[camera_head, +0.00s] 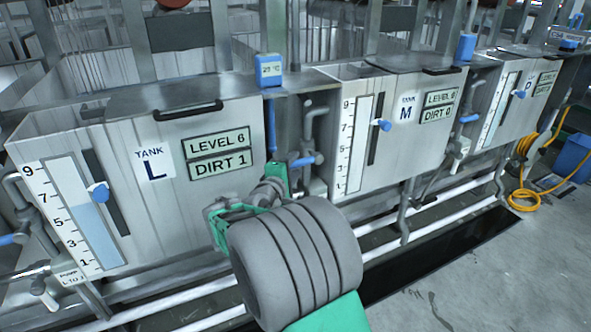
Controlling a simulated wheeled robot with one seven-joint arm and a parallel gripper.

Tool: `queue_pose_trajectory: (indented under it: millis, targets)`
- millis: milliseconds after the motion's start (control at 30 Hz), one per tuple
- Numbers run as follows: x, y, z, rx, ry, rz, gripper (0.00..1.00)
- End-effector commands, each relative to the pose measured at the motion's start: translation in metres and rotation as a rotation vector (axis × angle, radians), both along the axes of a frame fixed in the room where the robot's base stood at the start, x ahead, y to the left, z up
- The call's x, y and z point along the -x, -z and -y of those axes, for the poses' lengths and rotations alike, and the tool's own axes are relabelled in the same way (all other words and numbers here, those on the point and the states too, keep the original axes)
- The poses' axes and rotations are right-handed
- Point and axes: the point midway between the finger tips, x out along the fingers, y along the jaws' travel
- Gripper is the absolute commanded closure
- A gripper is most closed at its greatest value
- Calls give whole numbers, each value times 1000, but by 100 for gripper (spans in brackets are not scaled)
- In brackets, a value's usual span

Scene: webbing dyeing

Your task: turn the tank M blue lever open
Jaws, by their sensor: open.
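Tank M (417,153) is a pale metal tank right of centre, marked LEVEL 0 and DIRT 0. A blue lever (303,161) lies roughly level on the piping between tanks L and M, just left of tank M. Another blue handle (470,118) shows on the pipe right of tank M. No label ties either to a tank. My gripper (247,204), with green fingers, is open in front of tank L's lower right corner. It is left of and below the nearer blue lever, apparently apart from it. My grey wrist hides part of the pipes below.
Tank L (153,205) reads LEVEL 6 and DIRT 1. Blue knobs sit on the tank fronts, one on tank M (383,125). White pipes (435,220) run along the tank bases. A yellow hose (524,190) and blue bin (574,156) stand right. Floor (500,275) is clear at lower right.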

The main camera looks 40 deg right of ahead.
Motion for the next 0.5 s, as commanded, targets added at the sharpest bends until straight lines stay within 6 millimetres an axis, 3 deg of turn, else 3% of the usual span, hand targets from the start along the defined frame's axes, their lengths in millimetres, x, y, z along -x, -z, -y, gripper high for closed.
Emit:
queue_pose_trajectory:
  millis: [100, 367, 500]
  targets:
    - [-5, 3, 12, -1, 1, -1, 59]
    - [-7, 2, 14, -2, -1, 1, 59]
    - [-7, 2, 13, -2, -1, 1, 69]
